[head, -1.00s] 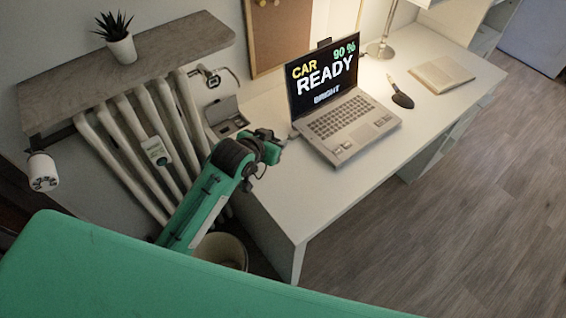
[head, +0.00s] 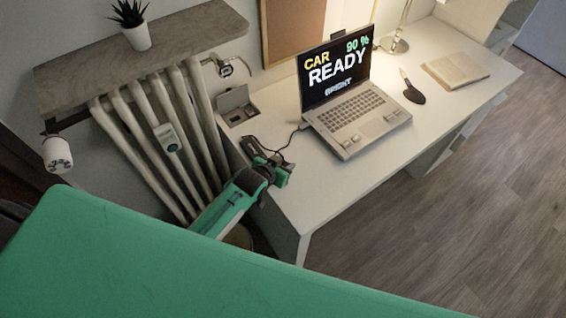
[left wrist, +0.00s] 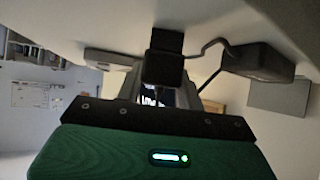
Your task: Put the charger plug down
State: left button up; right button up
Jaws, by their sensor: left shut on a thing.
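My left gripper (head: 264,157) is low over the left end of the white desk (head: 322,187), in front of the open grey socket box. It is shut on the charger plug (left wrist: 164,68), a small black block seen in the middle of the left wrist view. A dark cable leaves the plug and runs to a larger dark block (left wrist: 260,61) beside it. In the head view the plug is mostly hidden by the gripper. I cannot tell whether the plug touches the desk. My right gripper is not in view.
The open socket box (head: 237,104) stands at the desk's back left corner. A laptop (head: 358,115) with a lit screen is to the right of the gripper. A radiator (head: 150,133) is at the left. The desk's front left part is clear.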

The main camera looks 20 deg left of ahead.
pick_arm(q)
jog(key=shift+f, duration=0.1)
jog(key=o, duration=1)
jog(key=shift+s+r, duration=0.1)
jog(key=shift+r, duration=0.1)
jog(key=b+v, duration=0.1)
jog(key=v, duration=1.1)
